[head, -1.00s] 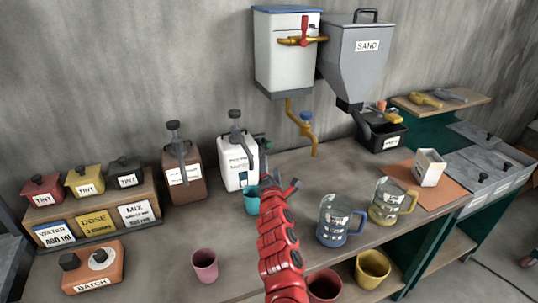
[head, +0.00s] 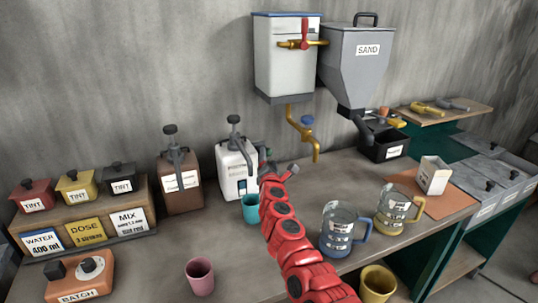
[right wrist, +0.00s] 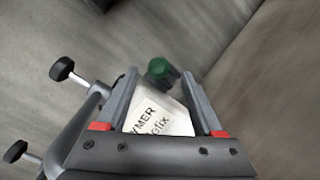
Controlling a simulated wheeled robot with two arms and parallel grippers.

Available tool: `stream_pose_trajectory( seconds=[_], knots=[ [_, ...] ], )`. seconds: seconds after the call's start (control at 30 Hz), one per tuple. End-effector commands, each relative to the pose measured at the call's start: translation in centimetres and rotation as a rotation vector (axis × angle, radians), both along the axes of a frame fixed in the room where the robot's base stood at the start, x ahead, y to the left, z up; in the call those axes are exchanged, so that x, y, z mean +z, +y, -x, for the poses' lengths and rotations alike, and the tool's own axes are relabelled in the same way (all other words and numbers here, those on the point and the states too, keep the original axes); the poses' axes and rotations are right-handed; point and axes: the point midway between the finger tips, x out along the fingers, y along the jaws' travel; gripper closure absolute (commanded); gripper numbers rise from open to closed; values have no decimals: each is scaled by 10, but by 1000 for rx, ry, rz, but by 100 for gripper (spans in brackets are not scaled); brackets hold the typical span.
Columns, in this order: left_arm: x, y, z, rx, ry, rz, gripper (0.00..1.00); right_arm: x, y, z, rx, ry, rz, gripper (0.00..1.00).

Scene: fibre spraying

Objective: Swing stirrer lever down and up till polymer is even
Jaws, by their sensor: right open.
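The white polymer container (head: 236,170), with a dark pump on top, stands against the back wall. The right wrist view shows its label (right wrist: 157,118) turned sideways and a green knob (right wrist: 160,71) on a short dark stem, the stirrer lever's end. My right gripper (head: 277,170) is just right of the container. In the right wrist view its open fingers (right wrist: 163,90) point at the knob, which sits between and slightly beyond the tips. I cannot tell if they touch it. The polymer inside is hidden. My left gripper is out of view.
A teal cup (head: 251,208) stands in front of the container, close to my right arm. A brown pump container (head: 180,185) is to its left. Two clear jugs, blue-handled (head: 338,230) and yellow-handled (head: 393,212), stand right of my arm. A pink cup (head: 200,277) is near the front.

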Motion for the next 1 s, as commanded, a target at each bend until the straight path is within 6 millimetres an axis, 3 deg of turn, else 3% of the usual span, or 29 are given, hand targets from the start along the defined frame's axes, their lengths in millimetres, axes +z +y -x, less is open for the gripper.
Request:
stream_pose_trajectory(
  seconds=[0.4,0.87,0.9,1.0],
  knots=[
    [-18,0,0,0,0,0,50,2,0,-36,1,-4,3,31],
    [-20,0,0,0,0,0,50,5,-3,-42,-4,-4,-7,31],
    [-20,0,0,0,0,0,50,4,-3,-42,-4,-4,-7,33],
    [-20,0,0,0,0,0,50,5,-3,-42,-4,-4,-6,51]
  ],
)
